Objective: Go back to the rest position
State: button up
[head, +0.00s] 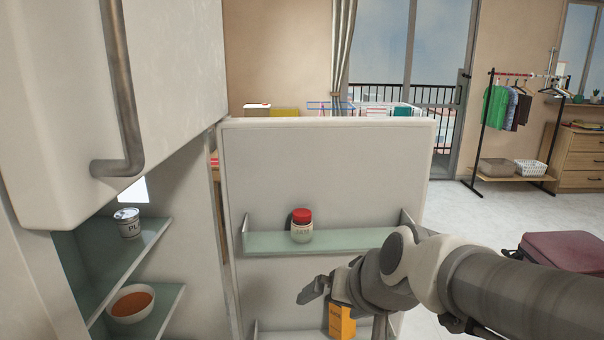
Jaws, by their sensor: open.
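My gripper (318,290) is in front of the inner side of an open fridge door (325,165), at the lower middle of the head view. It is open, and I see nothing held in it. My arm reaches in from the right edge. A white jar with a red lid (301,226) stands upright on the door's upper shelf (262,242), above and to the left of the gripper. An orange carton (342,322) stands below and behind the gripper, partly hidden by it.
On the left, the open fridge holds a can (127,222) and a bowl of orange food (131,304) on glass shelves. A closed upper door with a handle (122,100) juts out above. At right are a clothes rack (484,125), a dresser (577,155), a dark red seat (565,250) and open floor.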

jog(key=s+d+r+n+g+h, duration=0.1)
jog(key=s+d+h, duration=0.3)
jog(key=s+d, duration=0.7)
notch_tip(320, 180, up, 16)
jog(key=a+p, duration=0.1)
jog(key=p, duration=1.5)
jog(key=shift+s+a+y, duration=0.25)
jog(key=shift+a+y, duration=0.05)
jog(key=shift+a, duration=0.1)
